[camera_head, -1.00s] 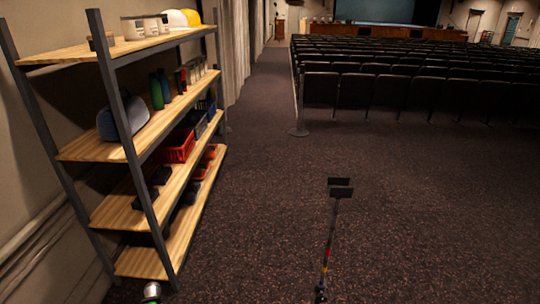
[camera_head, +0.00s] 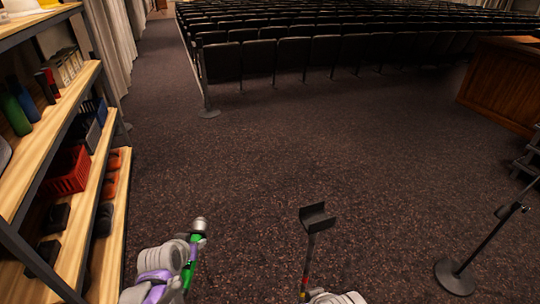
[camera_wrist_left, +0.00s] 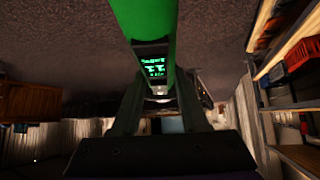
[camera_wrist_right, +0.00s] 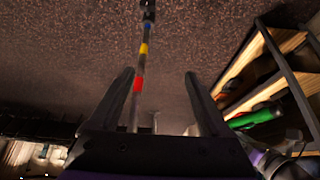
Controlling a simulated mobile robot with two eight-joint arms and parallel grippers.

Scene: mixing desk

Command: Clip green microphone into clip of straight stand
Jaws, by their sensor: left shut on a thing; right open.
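The green microphone (camera_head: 193,250) with a silver head is in my left gripper (camera_head: 188,262) at the lower left of the head view. Its green body (camera_wrist_left: 140,20) fills the top of the left wrist view, with the jaws shut on it. It also shows at the right of the right wrist view (camera_wrist_right: 262,117). A black stand (camera_head: 483,245) with a round base stands at the right of the head view. A small fitting (camera_head: 508,210) sits near its top; whether this is the clip I cannot tell. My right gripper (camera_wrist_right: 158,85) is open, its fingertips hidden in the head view.
A shelf unit (camera_head: 118,205) stands at left, a wooden cabinet (camera_head: 500,85) at right. Rows of seats (camera_head: 290,60) cross the back. Carpet between is clear.

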